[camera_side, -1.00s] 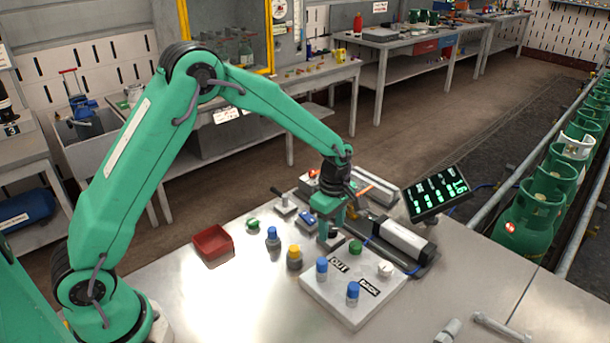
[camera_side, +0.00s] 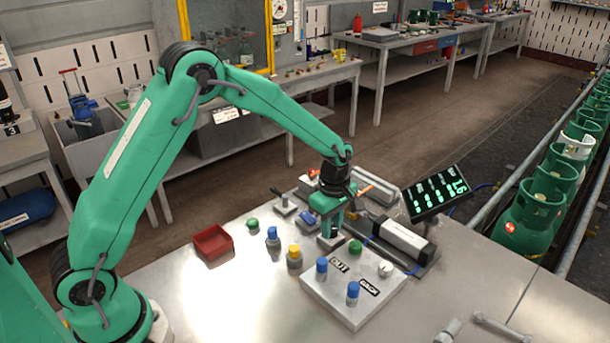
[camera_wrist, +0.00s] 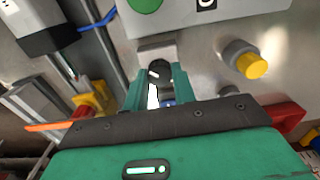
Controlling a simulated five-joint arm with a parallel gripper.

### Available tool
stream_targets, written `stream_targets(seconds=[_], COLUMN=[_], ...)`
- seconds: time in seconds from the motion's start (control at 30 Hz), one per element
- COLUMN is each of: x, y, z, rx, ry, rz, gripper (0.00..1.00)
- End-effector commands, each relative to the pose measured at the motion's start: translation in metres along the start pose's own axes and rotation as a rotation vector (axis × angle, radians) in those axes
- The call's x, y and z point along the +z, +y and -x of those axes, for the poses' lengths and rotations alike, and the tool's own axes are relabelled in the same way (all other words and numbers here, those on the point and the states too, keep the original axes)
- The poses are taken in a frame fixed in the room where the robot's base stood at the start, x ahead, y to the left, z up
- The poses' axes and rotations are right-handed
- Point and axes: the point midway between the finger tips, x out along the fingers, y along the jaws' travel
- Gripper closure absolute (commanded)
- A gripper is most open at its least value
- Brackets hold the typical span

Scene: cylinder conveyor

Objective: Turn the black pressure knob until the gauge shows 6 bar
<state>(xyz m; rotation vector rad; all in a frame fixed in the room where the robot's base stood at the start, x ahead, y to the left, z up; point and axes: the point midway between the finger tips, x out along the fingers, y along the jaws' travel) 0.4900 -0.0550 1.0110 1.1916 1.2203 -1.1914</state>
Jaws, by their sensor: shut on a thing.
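The black knob (camera_wrist: 157,68) shows between my fingers in the wrist view, with a white mark on it. It stands by a small grey block. A tilted dark display (camera_side: 437,194) with green digits stands at the right. Its large figure looks like 1.6, but the digits are small and slanted. I see no dial gauge beside the knob.
The control box (camera_side: 320,292) with blue, green and white buttons is close in front of my gripper. Yellow-topped (camera_side: 294,256) and blue-topped (camera_side: 273,239) cylinders and a red tray (camera_side: 213,243) stand to the left. A grey cylinder (camera_side: 403,238) lies to the right.

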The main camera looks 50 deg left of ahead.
Motion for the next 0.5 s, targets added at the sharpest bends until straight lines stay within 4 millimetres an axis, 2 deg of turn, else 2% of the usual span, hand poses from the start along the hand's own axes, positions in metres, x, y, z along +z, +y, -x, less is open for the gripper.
stream_targets(seconds=[0.5], x=[0.0001], y=[-0.0001], z=[0.0005], rx=[-0.001], ry=[0.0], rz=[-0.411], gripper=[0.96])
